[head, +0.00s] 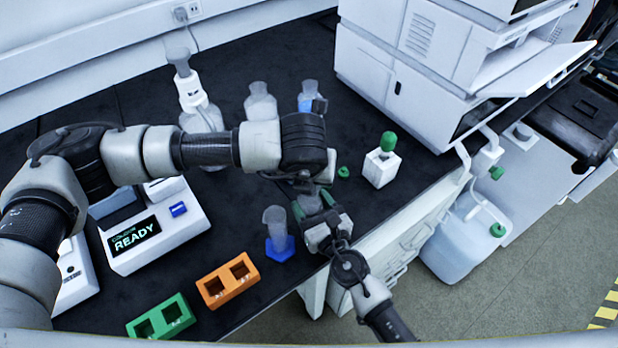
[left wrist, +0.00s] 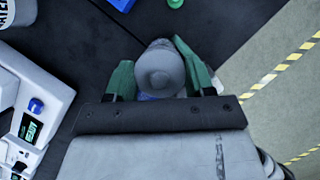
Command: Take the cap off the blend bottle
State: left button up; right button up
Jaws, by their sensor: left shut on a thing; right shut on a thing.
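My right gripper (head: 320,226) comes in from the lower right, close below the left one, and is closed there. What lies between its fingers is mostly hidden.
A clear cylinder in a blue foot (head: 278,246), an orange rack (head: 228,281) and a green rack (head: 161,318) stand near the front edge. A meter reading READY (head: 150,240) is at the left. Clear bottles (head: 260,103) and a white instrument (head: 400,85) are behind.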

pick_arm(q)
notch_tip(320, 180, up, 2)
jog(key=shift+r, duration=0.1)
pick_arm(e)
jog(key=o, duration=1.4)
pick_arm(q)
notch_tip(320, 180, down, 2)
jog(key=shift+f+b, duration=0.1)
jog(key=shift+b, duration=0.85)
pick_arm(e)
jog(key=shift+v, duration=6)
